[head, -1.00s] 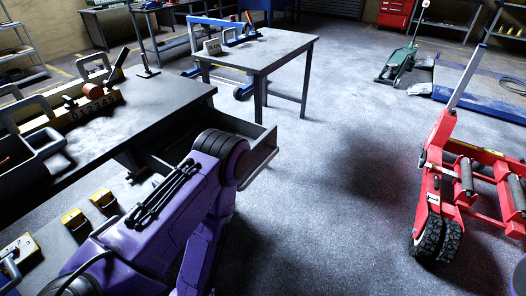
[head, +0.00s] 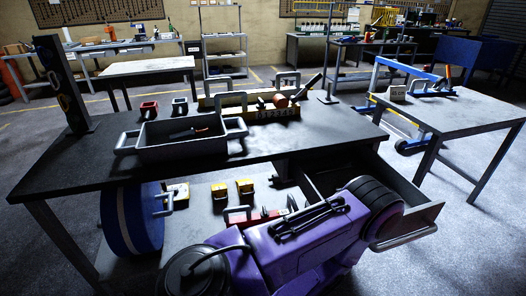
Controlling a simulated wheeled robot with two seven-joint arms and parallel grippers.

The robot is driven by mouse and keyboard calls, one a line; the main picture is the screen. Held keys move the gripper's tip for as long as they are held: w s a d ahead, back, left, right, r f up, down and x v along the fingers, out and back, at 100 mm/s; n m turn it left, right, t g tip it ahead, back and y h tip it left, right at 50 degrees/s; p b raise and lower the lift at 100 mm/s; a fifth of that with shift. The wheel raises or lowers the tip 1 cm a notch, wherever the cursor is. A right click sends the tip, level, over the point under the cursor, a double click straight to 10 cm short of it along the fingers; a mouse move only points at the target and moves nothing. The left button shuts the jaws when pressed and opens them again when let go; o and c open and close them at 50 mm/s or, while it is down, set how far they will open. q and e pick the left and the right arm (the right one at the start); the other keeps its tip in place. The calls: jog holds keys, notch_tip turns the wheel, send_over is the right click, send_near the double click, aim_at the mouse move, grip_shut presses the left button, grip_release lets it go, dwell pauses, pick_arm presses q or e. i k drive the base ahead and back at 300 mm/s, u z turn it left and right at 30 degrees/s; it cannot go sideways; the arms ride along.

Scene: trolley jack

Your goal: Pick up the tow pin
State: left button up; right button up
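I cannot pick out the tow pin for sure. On the dark workbench (head: 75,162), a grey open tray (head: 180,150) with raised end handles holds a small dark and orange item (head: 198,130), too small to name. Behind it stands a numbered yellow block (head: 275,114) with a brown-orange round piece (head: 281,101) and a dark tilted handle (head: 308,86) at it. The bench's drawer (head: 400,218) is open at the right; its inside is mostly hidden. A purple arm of mine crosses in front of the bench. Neither gripper shows.
Several yellow boxes (head: 246,187) and a blue wheel-like disc (head: 130,218) are under the bench. A tall dark stand (head: 62,85) is at its left end. A grey table (head: 455,112) with a blue frame (head: 415,80) stands right. Floor is clear at lower right.

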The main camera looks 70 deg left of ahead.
aim_at(192, 132)
jog(key=z, duration=0.3)
jog(key=k, duration=2.1)
jog(key=u, duration=1.95)
jog(key=i, duration=0.35)
jog(key=z, duration=0.05)
